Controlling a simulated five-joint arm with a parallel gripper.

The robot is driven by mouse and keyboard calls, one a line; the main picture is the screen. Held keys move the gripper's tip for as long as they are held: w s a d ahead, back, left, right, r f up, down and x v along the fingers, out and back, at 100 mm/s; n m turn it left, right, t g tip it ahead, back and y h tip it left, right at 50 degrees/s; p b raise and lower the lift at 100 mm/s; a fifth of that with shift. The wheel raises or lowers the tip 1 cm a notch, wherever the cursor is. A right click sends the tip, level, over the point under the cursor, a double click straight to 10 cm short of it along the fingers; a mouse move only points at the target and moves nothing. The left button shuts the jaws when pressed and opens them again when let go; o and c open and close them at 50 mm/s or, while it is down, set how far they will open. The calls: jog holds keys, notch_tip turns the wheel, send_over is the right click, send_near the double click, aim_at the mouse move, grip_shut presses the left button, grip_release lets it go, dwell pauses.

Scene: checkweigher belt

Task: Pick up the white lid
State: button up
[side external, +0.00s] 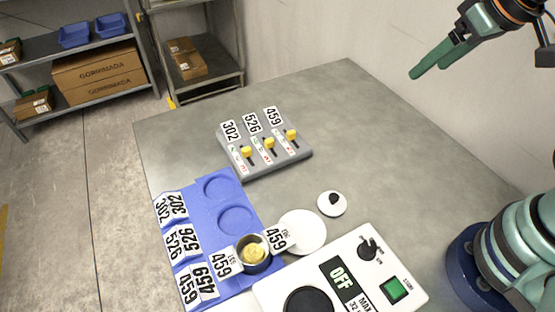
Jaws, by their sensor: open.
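The white lid (332,204) is a small white disc with a black knob on top. It lies on the grey table, just above and right of a larger white round plate (302,231). My gripper (428,74) has green fingers and hangs high at the upper right, well apart from the lid. It is open, with nothing seen between its fingers. A round cup (256,256) with yellow contents stands at the lower edge of the blue tray (211,226), partly behind number tags. The cup has no lid on it.
A white control box (368,292) with an OFF display, black knobs and a green button stands at the front. A grey block (282,165) with yellow sliders and number tags sits farther back. The table (390,150) is bare between the lid and its far right edge.

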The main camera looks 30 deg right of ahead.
jog(key=o, duration=0.3)
jog(key=shift+o, duration=0.2)
jog(key=n+g, duration=0.6)
jog(key=n, duration=0.7)
send_over(336, 196)
notch_tip(336, 196, down, 13)
jog(key=shift+n, duration=0.3)
jog(key=shift+f, duration=5.85)
